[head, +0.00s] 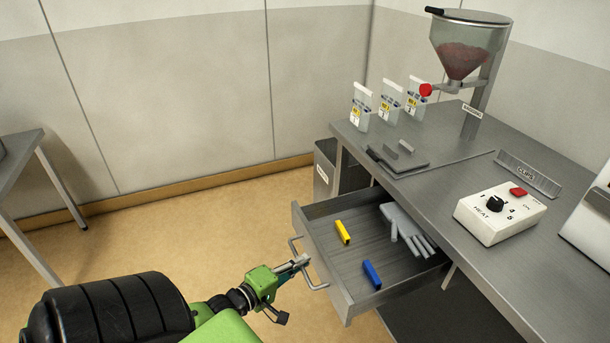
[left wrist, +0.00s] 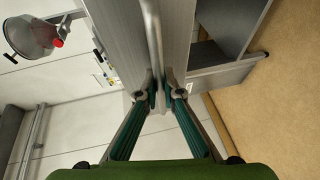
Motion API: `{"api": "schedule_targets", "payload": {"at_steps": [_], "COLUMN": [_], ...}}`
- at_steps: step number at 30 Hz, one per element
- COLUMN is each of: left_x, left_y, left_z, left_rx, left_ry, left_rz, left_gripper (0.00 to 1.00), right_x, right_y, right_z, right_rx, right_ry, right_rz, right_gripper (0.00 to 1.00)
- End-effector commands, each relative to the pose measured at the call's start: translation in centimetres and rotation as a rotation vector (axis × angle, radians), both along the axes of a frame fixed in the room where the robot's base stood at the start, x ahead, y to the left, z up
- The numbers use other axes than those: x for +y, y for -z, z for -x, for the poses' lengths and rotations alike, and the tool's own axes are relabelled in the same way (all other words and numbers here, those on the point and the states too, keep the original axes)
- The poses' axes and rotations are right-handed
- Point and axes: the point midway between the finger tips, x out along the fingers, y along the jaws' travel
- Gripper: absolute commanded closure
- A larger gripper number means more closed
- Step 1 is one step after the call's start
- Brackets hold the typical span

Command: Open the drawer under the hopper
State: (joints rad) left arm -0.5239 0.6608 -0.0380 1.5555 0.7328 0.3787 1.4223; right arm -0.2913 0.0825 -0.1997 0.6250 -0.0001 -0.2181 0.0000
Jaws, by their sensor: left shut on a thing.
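The drawer (head: 345,301) is pulled out from under the steel bench. Inside lie a yellow clip (head: 343,232), a blue clip (head: 372,274) and a grey glove (head: 406,230). My left gripper (head: 301,262) is shut on the drawer's bar handle (head: 316,287). In the left wrist view the fingertips close on the handle bar (left wrist: 153,40). The hopper (head: 466,48), with reddish contents, stands on the bench at the back. My right gripper is in neither view.
On the bench (head: 437,185) are a heat control box (head: 499,212), upright white packets (head: 390,101) and a dark tray (head: 398,163). A grey bin (head: 326,171) stands beside the drawer. Another table (head: 22,170) is at the left. The floor between is clear.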

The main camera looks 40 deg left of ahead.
Motion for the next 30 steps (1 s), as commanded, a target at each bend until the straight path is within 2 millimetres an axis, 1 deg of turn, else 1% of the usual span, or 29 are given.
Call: {"api": "schedule_targets", "payload": {"at_steps": [6,9,10,11,12,19,23,26,30], "left_x": [0.0,0.0,0.0,0.0,0.0,0.0,0.0,0.0,0.0], "left_y": [0.0,0.0,0.1,0.0,0.0,0.0,0.0,-0.1,-0.4], "left_z": [0.1,0.0,0.1,0.0,0.0,0.0,0.3,1.1,3.2], "left_rx": [0.001,0.001,0.001,0.001,0.001,0.0,0.0,0.002,0.005], "left_ry": [0.0,0.0,0.0,0.0,0.0,0.0,0.0,0.0,0.001], "left_rz": [0.0,0.0,0.0,0.0,0.0,0.0,0.0,0.0,0.0], "left_gripper": [1.0,1.0,0.85,0.78,0.75,0.75,0.75,0.75,0.75], "right_x": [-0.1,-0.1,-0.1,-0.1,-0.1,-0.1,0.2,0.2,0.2], "right_y": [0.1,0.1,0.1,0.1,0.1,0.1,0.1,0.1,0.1], "right_z": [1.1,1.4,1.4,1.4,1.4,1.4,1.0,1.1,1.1], "right_rx": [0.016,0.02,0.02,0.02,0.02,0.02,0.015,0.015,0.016], "right_ry": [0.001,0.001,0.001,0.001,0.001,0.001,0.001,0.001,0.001], "right_rz": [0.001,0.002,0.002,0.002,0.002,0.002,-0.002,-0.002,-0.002], "right_gripper": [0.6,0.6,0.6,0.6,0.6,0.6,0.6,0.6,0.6]}}
